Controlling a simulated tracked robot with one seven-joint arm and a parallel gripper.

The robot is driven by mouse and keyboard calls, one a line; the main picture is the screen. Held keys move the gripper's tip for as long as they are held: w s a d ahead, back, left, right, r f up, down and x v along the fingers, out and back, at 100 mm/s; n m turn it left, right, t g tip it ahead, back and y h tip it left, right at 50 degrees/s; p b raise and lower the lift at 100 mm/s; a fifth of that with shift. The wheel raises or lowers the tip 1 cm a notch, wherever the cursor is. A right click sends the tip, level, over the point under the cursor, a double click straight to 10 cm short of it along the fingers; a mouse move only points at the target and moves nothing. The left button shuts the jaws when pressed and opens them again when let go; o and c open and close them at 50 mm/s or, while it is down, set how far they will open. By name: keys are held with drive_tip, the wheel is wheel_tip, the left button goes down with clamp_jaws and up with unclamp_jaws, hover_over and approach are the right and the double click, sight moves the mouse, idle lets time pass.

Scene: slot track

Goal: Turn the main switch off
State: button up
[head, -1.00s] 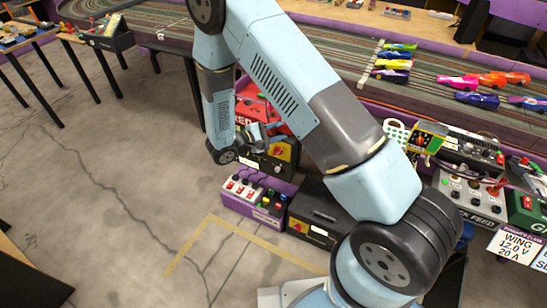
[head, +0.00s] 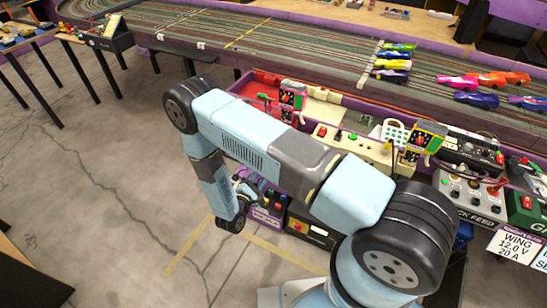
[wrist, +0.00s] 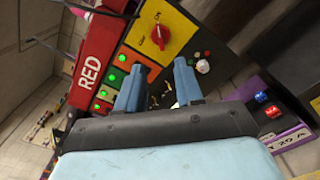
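A red rotary switch on a yellow plate (wrist: 158,36) shows in the wrist view, on a dark panel beside a red part lettered RED (wrist: 90,70).
A purple box with rocker switches (head: 267,215) and a black box with a yellow-and-red switch (head: 298,226) stand on the floor close by. The slot track (head: 300,45) with cars runs behind.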

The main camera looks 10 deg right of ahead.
drive_tip(key=x, duration=1.2)
drive_tip(key=shift+w+d, duration=0.15)
drive_tip(key=shift+w, duration=0.05)
drive_tip(key=shift+r, duration=0.1)
clamp_jaws()
